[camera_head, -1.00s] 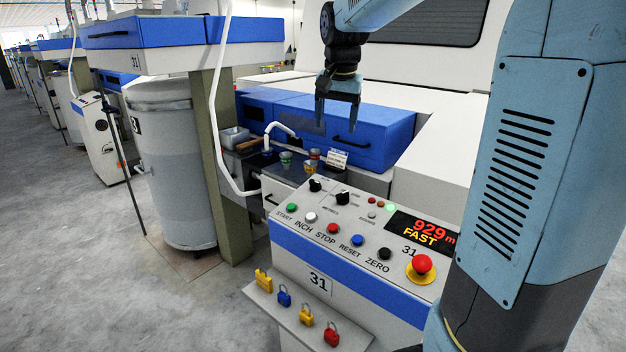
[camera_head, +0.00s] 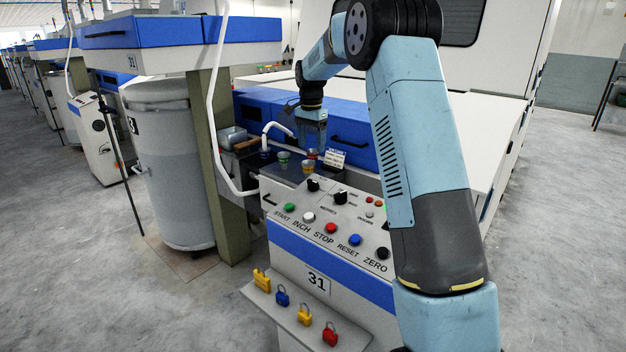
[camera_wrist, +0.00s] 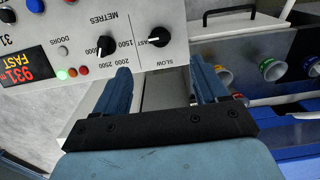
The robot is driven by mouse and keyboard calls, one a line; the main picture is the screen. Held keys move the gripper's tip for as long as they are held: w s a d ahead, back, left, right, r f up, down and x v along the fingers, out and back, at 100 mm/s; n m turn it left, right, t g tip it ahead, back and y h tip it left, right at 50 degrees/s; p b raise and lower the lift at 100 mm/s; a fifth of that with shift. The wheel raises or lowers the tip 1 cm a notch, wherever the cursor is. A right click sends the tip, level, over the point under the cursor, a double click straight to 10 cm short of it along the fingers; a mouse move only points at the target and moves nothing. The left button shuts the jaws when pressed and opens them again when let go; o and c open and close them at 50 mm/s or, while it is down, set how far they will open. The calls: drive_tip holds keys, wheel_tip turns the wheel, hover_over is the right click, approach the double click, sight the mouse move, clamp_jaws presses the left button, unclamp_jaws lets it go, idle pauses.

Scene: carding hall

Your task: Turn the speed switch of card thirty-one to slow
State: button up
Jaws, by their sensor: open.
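The control panel of card thirty-one (camera_head: 320,215) stands at lower middle in the head view. Its speed switch is a black knob (camera_head: 313,185) at the panel's upper left. In the wrist view, turned upside down, the knob (camera_wrist: 158,37) sits by the printed words FAST and SLOW. The display (camera_wrist: 25,68) reads 931 m and FAST. My gripper (camera_head: 312,146) is open and empty, above and behind the panel in the head view. In the wrist view the knob lies beyond the gap between my fingers (camera_wrist: 161,76), apart from them.
A second black knob, marked METRES (camera_wrist: 105,45), is beside the speed switch. Push buttons, including red STOP (camera_head: 331,228), line the panel. Coloured cups (camera_head: 284,158) and a small card (camera_head: 333,158) stand behind it.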

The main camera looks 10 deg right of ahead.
sight(311, 181)
wheel_tip(311, 181, down, 14)
drive_tip(key=shift+r, duration=0.2)
idle(0.4)
drive_tip(key=c, duration=1.1)
